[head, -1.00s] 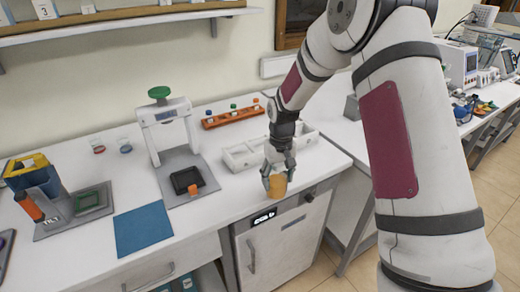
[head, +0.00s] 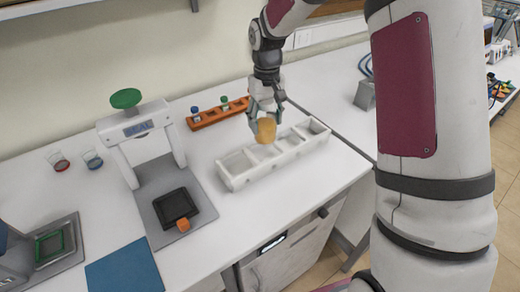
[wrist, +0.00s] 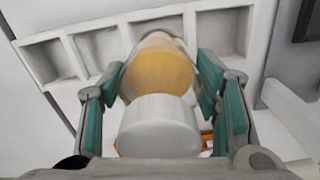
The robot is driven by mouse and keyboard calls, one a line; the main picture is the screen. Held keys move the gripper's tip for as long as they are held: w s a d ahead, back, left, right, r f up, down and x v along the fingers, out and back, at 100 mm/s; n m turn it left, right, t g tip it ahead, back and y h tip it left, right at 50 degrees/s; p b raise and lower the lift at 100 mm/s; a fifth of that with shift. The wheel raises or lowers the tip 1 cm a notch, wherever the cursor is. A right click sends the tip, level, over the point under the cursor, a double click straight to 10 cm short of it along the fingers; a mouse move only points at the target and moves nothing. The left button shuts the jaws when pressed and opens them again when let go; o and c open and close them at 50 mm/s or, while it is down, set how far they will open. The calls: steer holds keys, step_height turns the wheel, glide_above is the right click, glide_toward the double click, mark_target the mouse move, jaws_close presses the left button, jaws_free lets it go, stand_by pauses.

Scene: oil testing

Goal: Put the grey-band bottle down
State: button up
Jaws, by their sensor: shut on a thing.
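My gripper (head: 264,106) is shut on a bottle with amber contents (head: 266,131). In the wrist view the bottle (wrist: 160,75) sits between the two teal-padded fingers (wrist: 163,85), with its pale grey-white cap towards the camera. No separate grey band can be made out. In the head view the bottle hangs over the white compartment rack (head: 238,182), in front of its middle compartments. The rack (wrist: 88,27) also lies beyond the bottle in the wrist view. The bottle hides part of the rack. Whether it touches the rack, I cannot tell.
An orange vial rack (head: 209,117) stands behind the white rack. A blue mat (head: 125,268) lies front left. The right worktop has free room.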

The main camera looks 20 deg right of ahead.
mark_target(265, 144)
steer(key=f+p, duration=0.1)
steer(key=f, duration=0.8)
steer(key=shift+w+f+p, duration=0.2)
steer(key=shift+f+p, duration=0.1)
steer(key=shift+p, duration=0.1)
steer(key=shift+f, duration=0.35)
steer(key=shift+s+d+f, duration=0.1)
steer(key=shift+s+f, duration=0.1)
steer(key=shift+f, duration=0.2)
steer(key=o, duration=1.7)
steer(key=shift+w+f, duration=0.1)
steer(key=shift+f, duration=0.1)
steer(key=shift+r, duration=0.1)
steer(key=shift+r, duration=0.15)
